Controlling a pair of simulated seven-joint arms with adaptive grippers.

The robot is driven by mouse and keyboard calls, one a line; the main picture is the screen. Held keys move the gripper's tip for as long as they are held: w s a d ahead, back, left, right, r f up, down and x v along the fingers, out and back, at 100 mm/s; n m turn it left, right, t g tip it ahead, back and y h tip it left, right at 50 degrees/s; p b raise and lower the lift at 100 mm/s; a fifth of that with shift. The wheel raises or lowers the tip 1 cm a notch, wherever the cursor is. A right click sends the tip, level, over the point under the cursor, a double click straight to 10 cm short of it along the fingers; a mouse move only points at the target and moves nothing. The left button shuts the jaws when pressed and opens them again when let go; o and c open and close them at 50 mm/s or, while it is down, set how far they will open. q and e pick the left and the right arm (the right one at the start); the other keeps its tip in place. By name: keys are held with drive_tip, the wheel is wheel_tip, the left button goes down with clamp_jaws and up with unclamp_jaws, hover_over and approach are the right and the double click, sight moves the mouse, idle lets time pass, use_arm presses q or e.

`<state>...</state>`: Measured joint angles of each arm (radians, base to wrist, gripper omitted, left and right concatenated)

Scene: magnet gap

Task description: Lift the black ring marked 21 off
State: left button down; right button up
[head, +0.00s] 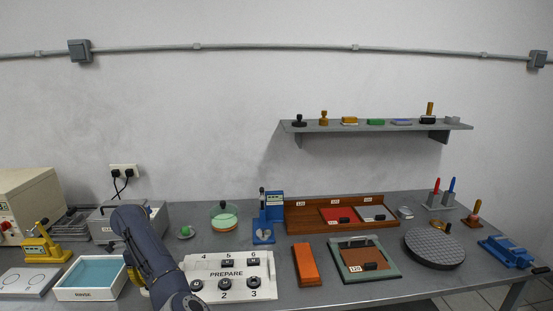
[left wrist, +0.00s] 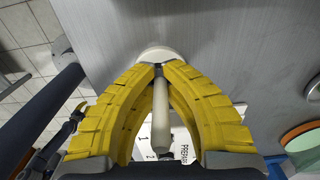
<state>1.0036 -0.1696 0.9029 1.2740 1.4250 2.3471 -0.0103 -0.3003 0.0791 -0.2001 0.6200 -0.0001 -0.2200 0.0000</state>
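In the left wrist view, a cream post (left wrist: 161,125) on a round white base (left wrist: 152,52) stands between the yellow fingers of my left gripper (left wrist: 160,70). The fingertips come close together near the base, with a small dark grey bit between them. I cannot tell whether that bit is the black ring, and no mark 21 is readable. I cannot tell whether the fingers press on anything. In the head view my left arm comes down beside the PREPARE panel and hides most of the post and gripper. My right gripper does not show clearly in either view.
The white PREPARE panel (head: 228,263) with black knobs lies right of my left arm. An open box with a blue inside (head: 62,293) is left of it. A green-lidded round dish (head: 224,228) and a blue stand (head: 263,238) are behind. An orange block (head: 307,265) lies farther right.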

use_arm(q)
drive_tip(key=shift+f, duration=0.1)
drive_tip(key=shift+r, duration=2.55)
drive_tip(key=shift+r, duration=0.1)
drive_tip(key=shift+r, duration=5.75)
